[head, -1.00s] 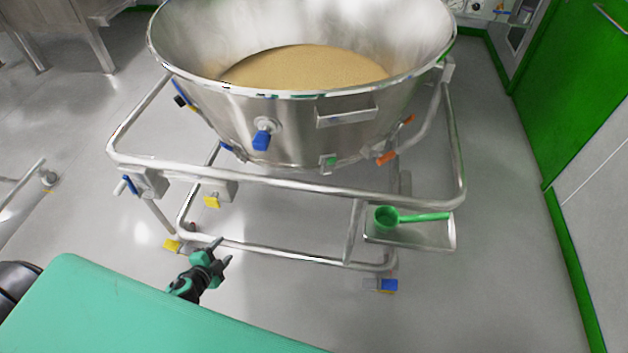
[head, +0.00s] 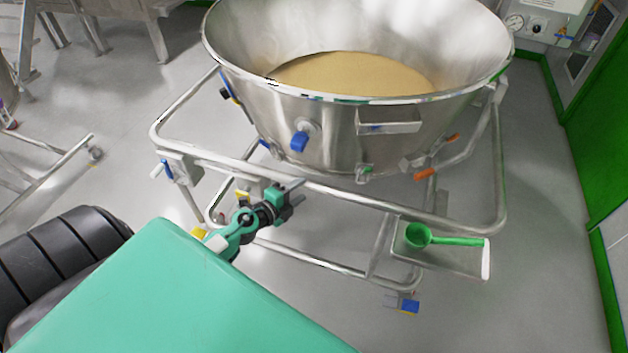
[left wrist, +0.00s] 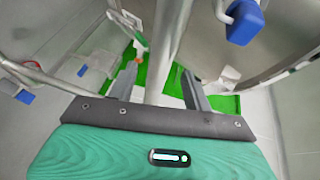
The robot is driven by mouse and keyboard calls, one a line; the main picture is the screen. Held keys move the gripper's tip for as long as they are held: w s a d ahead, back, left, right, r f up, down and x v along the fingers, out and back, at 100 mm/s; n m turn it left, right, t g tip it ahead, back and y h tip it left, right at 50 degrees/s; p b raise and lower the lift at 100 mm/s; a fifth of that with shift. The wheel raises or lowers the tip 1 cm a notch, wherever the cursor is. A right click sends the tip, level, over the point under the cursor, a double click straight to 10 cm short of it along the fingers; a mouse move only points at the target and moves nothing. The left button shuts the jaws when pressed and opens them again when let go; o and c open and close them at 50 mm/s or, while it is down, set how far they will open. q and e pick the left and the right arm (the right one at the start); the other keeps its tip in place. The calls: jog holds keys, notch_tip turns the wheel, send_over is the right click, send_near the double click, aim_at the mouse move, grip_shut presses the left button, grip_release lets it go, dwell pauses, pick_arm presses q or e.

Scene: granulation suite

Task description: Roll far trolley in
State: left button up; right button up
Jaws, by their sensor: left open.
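A steel trolley (head: 340,192) with a tubular frame carries a wide steel bowl (head: 330,140) of tan powder. My left gripper (head: 301,190) is open at the trolley's near top rail, left of its middle. In the left wrist view the rail (left wrist: 172,50) runs between the two open fingers (left wrist: 160,84), and neither finger is clamped on it. The bowl's blue-handled valve (head: 299,141) is just above the gripper; its blue knob also shows in the left wrist view (left wrist: 246,22). My right gripper is out of view.
A green scoop (head: 440,238) lies on the trolley's side shelf (head: 455,262). Yellow and blue (head: 408,306) caster pedals sit low on the frame. Another tubular frame (head: 50,170) stands at left. A green door (head: 605,140) and wall are at right. Grey floor between is clear.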

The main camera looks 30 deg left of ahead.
aim_at(314, 182)
pick_arm(q)
jog(key=x, duration=0.6)
jog(key=shift+w+f, duration=0.15)
jog(key=shift+w, duration=0.2)
jog(key=shift+w, duration=0.1)
grip_shut()
